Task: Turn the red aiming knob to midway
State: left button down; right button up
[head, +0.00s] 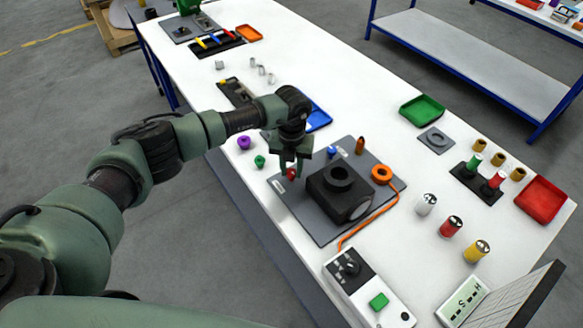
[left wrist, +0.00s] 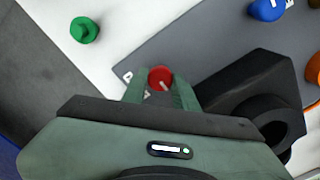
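The red aiming knob (head: 291,174) stands on the left part of a grey plate (head: 310,217), beside a black block with a round opening (head: 340,190). In the left wrist view the knob (left wrist: 160,77) shows a pale pointer line towards its lower right. My left gripper (head: 291,168) points down at the knob. Its two green fingers (left wrist: 161,84) stand on either side of it. I cannot tell whether they press on it. Letters by the knob are partly hidden by the fingers. My right gripper is in neither view.
A blue knob (head: 332,151) and an orange-brown peg (head: 360,145) stand behind the block; an orange ring with a cable (head: 382,174) lies to its right. Green (head: 260,160) and purple (head: 244,142) knobs stand left of the plate. A control box (head: 352,270) is in front.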

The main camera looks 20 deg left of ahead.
pick_arm(q)
jog(key=shift+w+f+m+b, duration=0.1)
jog(key=shift+f+m+b, duration=0.05)
jog(key=shift+m+b, duration=0.55)
jog(key=m+b, duration=1.1)
jog(key=b, duration=0.1)
jog(key=m+b, duration=0.2)
jog(key=m, duration=0.1)
jog(key=shift+b, duration=0.35)
jog(key=shift+m+b, duration=0.65)
jog(key=shift+m, duration=0.55)
jog(key=shift+r, duration=0.2)
jog(key=c, duration=1.1)
grip_release()
